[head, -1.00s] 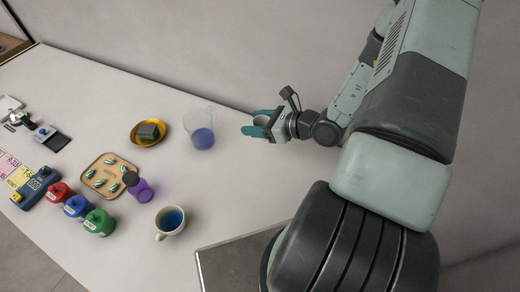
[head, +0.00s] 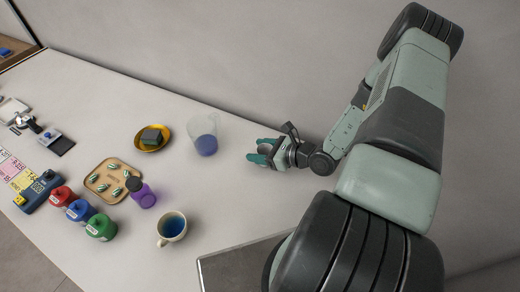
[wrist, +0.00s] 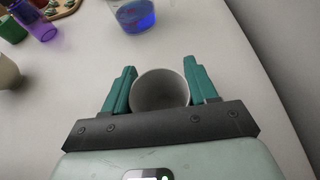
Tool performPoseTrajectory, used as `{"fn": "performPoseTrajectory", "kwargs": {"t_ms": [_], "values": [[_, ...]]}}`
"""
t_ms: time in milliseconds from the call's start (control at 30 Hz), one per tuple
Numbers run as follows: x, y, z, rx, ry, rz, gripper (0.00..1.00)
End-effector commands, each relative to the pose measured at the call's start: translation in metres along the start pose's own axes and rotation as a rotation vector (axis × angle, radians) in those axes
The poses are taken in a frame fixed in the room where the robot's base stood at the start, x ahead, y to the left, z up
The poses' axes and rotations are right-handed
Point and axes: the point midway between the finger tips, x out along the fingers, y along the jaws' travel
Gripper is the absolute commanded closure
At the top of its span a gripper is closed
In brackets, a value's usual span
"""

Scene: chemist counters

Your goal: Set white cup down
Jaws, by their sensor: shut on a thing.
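My gripper (head: 262,152) is shut on a plain white cup. In the wrist view the cup's round open rim (wrist: 160,76) sits between the two teal fingers, and the inside looks empty. In the head view the cup (head: 266,147) is small and partly covered by the fingers. The gripper is over the right part of the white counter (head: 240,195), right of the clear beaker. I cannot tell whether the cup's base touches the counter.
Left of my gripper stands a clear beaker (head: 204,136) with blue liquid. A yellow bowl (head: 143,146), a wooden tray (head: 100,192), a purple bottle (head: 143,196) and a cream mug (head: 172,228) of blue liquid lie further left. The counter around the gripper is clear.

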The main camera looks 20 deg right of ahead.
Motion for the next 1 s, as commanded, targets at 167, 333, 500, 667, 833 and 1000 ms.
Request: {"fn": "performPoseTrajectory", "kwargs": {"t_ms": [167,333,500,667,833,1000], "values": [[0.0,0.0,-0.001,0.0,0.0,0.0,0.2],[0.0,0.0,-0.001,0.0,0.0,0.0,0.17],[-0.001,0.0,0.002,0.0,0.0,0.0,0.17],[-0.02,-0.001,0.002,-0.001,0.002,-0.003,0.17],[-0.057,-0.002,0.002,0.0,0.003,-0.005,0.17],[-0.091,-0.001,0.002,0.0,0.002,-0.003,0.17]]}}
